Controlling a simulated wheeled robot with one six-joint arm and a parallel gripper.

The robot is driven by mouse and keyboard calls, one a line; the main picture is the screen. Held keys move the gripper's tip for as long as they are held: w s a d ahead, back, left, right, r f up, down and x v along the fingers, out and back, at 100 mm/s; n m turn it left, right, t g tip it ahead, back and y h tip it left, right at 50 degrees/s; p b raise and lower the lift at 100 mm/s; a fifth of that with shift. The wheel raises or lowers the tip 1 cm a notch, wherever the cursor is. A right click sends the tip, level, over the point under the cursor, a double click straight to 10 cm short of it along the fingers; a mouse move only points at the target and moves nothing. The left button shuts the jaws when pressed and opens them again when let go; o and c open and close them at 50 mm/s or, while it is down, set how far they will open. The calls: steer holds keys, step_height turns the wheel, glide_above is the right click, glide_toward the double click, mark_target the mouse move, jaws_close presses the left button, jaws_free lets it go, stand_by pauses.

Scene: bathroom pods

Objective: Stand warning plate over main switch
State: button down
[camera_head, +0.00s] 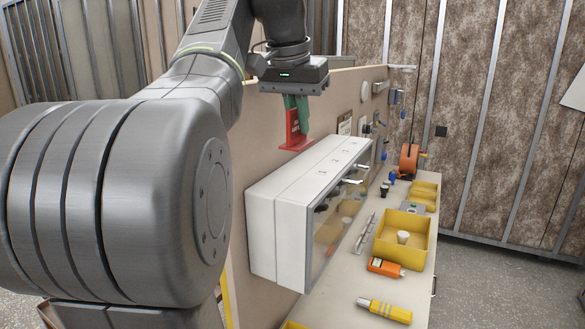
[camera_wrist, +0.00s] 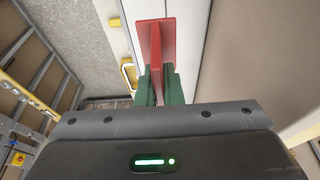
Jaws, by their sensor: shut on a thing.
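My gripper (camera_head: 290,101) has green fingers and is shut on the red warning plate (camera_head: 294,130). The plate hangs below the fingers, with a flat red foot at its lower end. It is above the far part of the top of the white cabinet (camera_head: 290,205), near the wall panel; I cannot tell whether it touches. In the wrist view the red plate (camera_wrist: 155,42) extends beyond the green fingers (camera_wrist: 159,85), over a white surface. The cabinet has a clear front with several levers behind or on it. I cannot tell which of them is the main switch.
A workbench (camera_head: 385,230) runs along the wall panel. It holds a yellow bin (camera_head: 401,250) with a white cup-shaped thing, an orange tool (camera_head: 386,268), a yellow cylinder (camera_head: 384,310) and an orange reel (camera_head: 409,160). Grey floor is free at the right.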

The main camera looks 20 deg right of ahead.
mark_target(300, 142)
steer(key=f, duration=0.3)
steer(key=shift+s+f, duration=0.2)
steer(key=shift+s, duration=0.05)
steer(key=shift+f, duration=2.25)
steer(key=shift+f, duration=0.2)
steer(key=c, duration=1.6)
jaws_free()
steer(key=shift+o, duration=0.2)
steer(key=shift+r, duration=0.15)
steer(key=v, duration=1.2)
